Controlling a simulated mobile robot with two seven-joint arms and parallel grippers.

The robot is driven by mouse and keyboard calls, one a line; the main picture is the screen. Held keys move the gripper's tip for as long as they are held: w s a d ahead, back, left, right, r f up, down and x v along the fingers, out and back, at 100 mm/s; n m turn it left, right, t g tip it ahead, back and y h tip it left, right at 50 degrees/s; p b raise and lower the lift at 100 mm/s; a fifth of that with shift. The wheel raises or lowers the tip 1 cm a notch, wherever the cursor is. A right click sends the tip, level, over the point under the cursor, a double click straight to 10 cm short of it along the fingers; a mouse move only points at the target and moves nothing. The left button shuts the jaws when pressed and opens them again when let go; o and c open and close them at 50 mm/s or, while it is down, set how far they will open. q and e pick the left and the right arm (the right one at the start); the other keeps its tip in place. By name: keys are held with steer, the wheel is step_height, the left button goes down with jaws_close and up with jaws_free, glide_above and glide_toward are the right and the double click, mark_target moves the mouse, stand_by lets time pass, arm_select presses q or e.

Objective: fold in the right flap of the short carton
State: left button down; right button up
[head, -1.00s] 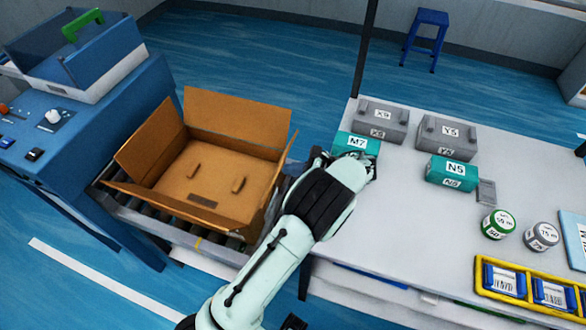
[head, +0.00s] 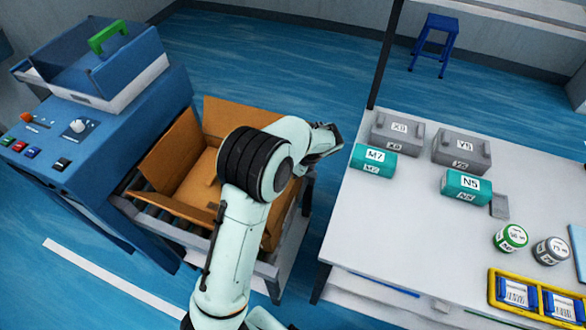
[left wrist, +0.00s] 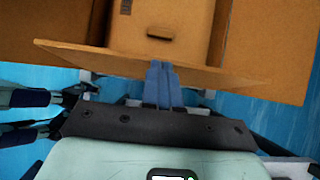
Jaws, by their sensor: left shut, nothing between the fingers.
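The short carton (head: 197,188) is an open brown box on the roller conveyor. Its back flap (head: 240,116) and left flap (head: 172,148) stand up and lean outward. My left arm crosses in front of it and hides most of its right side in the head view. The right flap (left wrist: 110,60) runs across the left wrist view. My left gripper (left wrist: 163,72) is shut and empty, just outside the right flap, with its fingertips overlapping the flap's edge in that view; contact cannot be told. In the head view my left gripper (head: 333,138) is right of the carton, fingers hidden.
A blue machine (head: 95,130) stands left of the carton. The white table (head: 400,240) to the right holds grey and teal boxes, round tins and a yellow tray (head: 540,296). A narrow gap separates conveyor and table. Dark and pale-green parts at the wrist view's left edge are unclear.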

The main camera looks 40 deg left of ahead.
arm_select(q)
steer(key=s+a+f+b, duration=0.1)
steer(key=s+a+f, duration=0.1)
steer(key=a+f, duration=0.3)
steer(key=s+a+f+b, duration=0.1)
steer(key=a+f, duration=0.3)
steer(key=a, duration=0.5)
steer(key=shift+s+a+f, duration=0.15)
steer(key=shift+s+f, duration=0.2)
steer(key=shift+s, duration=0.5)
arm_select(e)
steer(key=shift+s+d+f, duration=0.1)
steer(key=shift+s+f, duration=0.9)
steer(key=shift+f, duration=0.25)
arm_select(q)
steer(key=shift+r, duration=0.1)
